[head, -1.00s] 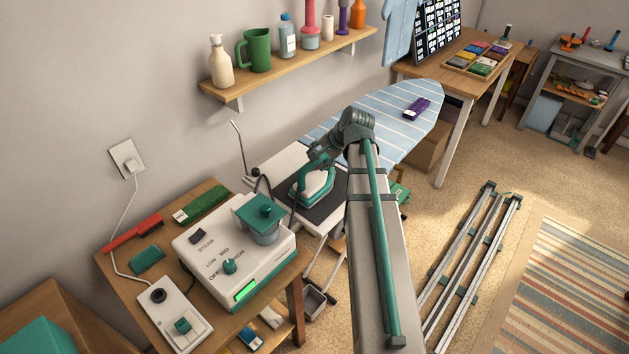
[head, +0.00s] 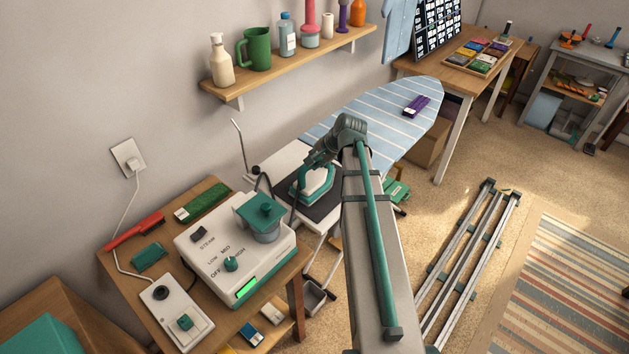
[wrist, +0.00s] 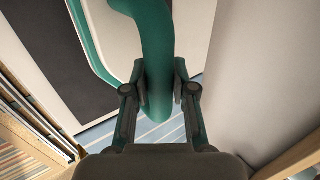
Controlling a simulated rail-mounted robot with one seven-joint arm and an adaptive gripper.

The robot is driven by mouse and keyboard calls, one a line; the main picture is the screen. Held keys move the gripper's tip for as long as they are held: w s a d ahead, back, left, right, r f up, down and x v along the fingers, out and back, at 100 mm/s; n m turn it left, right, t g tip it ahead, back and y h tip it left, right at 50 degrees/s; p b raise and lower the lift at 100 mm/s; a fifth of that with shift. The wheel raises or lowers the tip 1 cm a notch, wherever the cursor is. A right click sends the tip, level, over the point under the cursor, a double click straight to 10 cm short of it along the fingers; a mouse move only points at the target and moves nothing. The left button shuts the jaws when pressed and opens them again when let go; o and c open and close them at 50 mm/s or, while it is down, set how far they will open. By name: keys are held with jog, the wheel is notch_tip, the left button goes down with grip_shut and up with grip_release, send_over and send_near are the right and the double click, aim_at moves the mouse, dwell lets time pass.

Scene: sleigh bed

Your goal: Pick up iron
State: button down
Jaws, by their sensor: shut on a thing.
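The iron (head: 314,184) is white and teal and sits over the dark rest pad (head: 328,206) at the near end of the striped ironing board (head: 375,115). I cannot tell whether it touches the pad. My gripper (head: 312,162) is at the iron from above and partly hides it. In the wrist view my gripper (wrist: 160,92) has a finger on each side of the iron's teal handle (wrist: 155,60) and is shut on it. The sole side of the iron runs up the left of that view.
A white steam station (head: 235,250) with a teal cap stands on the wooden side table (head: 120,262) at the left. A purple object (head: 416,104) lies on the board. A shelf (head: 290,70) with bottles is on the wall. Metal rails (head: 470,260) lie on the floor.

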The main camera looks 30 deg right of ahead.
jog(key=shift+w+r, duration=0.1)
jog(key=shift+r, duration=0.1)
dwell(0.4)
jog(key=shift+r+b, duration=0.35)
jog(key=shift+r, duration=0.8)
jog(key=shift+d+r, duration=0.15)
jog(key=shift+r, duration=0.2)
jog(key=s+d+r+b, duration=0.5)
jog(key=s+d+r, duration=0.4)
jog(key=d, duration=0.1)
jog(key=shift+s+d+r, duration=0.15)
jog(key=shift+r, duration=0.2)
jog(key=c, duration=1.5)
grip_release()
jog(key=shift+c, duration=0.2)
grip_shut()
